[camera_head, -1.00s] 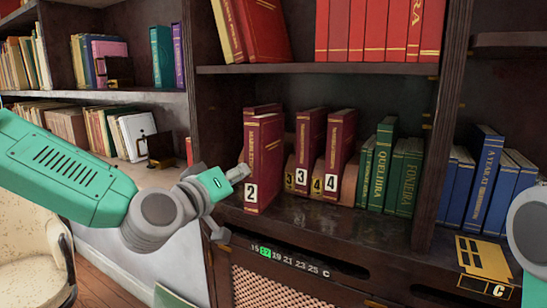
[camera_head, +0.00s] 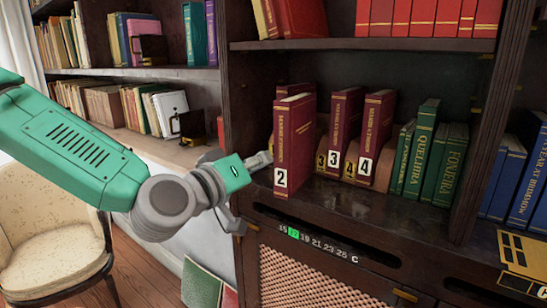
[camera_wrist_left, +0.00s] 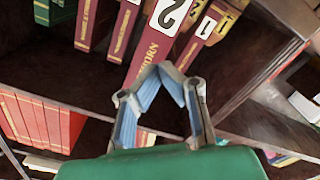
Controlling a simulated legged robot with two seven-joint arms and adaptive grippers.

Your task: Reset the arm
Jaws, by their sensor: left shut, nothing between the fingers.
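My left gripper (camera_head: 260,161) reaches in from the left, just left of the red book marked 2 (camera_head: 294,145); whether it touches the book I cannot tell. In the left wrist view the fingers (camera_wrist_left: 166,72) meet at their tips, shut with nothing between them. The book marked 2 (camera_wrist_left: 152,45) shows just beyond the fingertips. It stands upright on the shelf, left of the red books marked 3 (camera_head: 345,130) and 4 (camera_head: 374,132). My right gripper is out of view.
A dark shelf board (camera_head: 350,44) with red books runs above. A light chair (camera_head: 50,240) stands at the lower left. The numbered strip (camera_head: 318,244) is below the shelf.

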